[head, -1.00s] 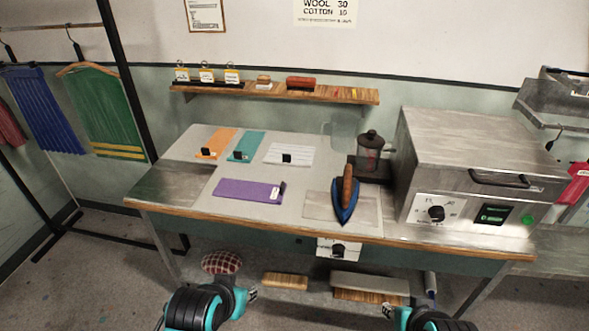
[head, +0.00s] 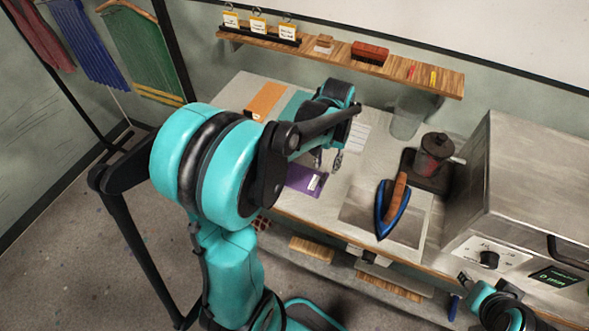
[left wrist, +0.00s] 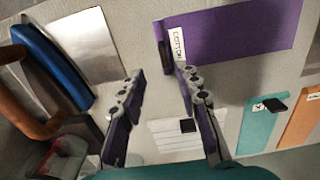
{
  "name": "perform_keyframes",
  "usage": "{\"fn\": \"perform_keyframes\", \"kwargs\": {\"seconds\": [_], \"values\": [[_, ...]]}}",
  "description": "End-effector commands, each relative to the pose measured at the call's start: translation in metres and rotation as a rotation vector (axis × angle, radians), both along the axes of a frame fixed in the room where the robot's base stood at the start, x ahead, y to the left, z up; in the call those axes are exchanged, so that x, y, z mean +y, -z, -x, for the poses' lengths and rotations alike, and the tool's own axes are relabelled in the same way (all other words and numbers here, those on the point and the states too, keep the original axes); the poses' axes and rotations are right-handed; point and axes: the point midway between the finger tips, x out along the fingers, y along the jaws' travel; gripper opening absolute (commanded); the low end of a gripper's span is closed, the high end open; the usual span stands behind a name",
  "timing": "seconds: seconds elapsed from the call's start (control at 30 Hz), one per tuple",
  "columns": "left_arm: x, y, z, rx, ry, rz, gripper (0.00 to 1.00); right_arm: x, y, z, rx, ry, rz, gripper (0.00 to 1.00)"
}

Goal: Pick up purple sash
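The purple sash (head: 305,178) lies flat on the worktable, partly hidden by my left arm in the head view. In the left wrist view the sash (left wrist: 245,30) shows at the top, with a white "COTTON" label and a dark clip at its left end. My left gripper (head: 329,158) is above the table near the labelled end. In the left wrist view its fingers (left wrist: 160,76) are apart with nothing between them, and one fingertip appears close to the label. My right gripper (head: 464,280) is at the lower right, too small to read.
A blue iron (head: 383,215) with a wooden handle rests on a metal plate right of the sash. Orange (head: 265,101) and teal (left wrist: 262,122) sashes and a white striped cloth (left wrist: 172,134) lie nearby. A dark jar (head: 433,153) and a large metal box (head: 535,185) stand at right.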

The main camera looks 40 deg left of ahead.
Motion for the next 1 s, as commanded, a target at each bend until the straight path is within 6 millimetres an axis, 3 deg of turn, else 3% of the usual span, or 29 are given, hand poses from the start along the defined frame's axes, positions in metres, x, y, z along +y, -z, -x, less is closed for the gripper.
{"fn": "perform_keyframes", "kwargs": {"seconds": [0.37,0.63,0.9,1.0], "values": [[0.004,0.037,-0.002,0.014,-0.006,0.003,0.33,0.0,0.012,0.0,0.0,0.0,0.0,0.4],[0.006,0.077,-0.002,0.013,-0.006,0.003,0.33,0.0,0.029,0.0,0.0,0.0,0.0,0.4],[0.006,0.08,-0.001,0.013,-0.005,0.003,0.33,0.0,0.029,0.0,0.0,0.0,0.0,0.4],[0.006,0.08,-0.001,0.013,-0.005,0.003,0.06,0.0,0.029,0.0,0.0,0.0,0.0,0.4]]}}
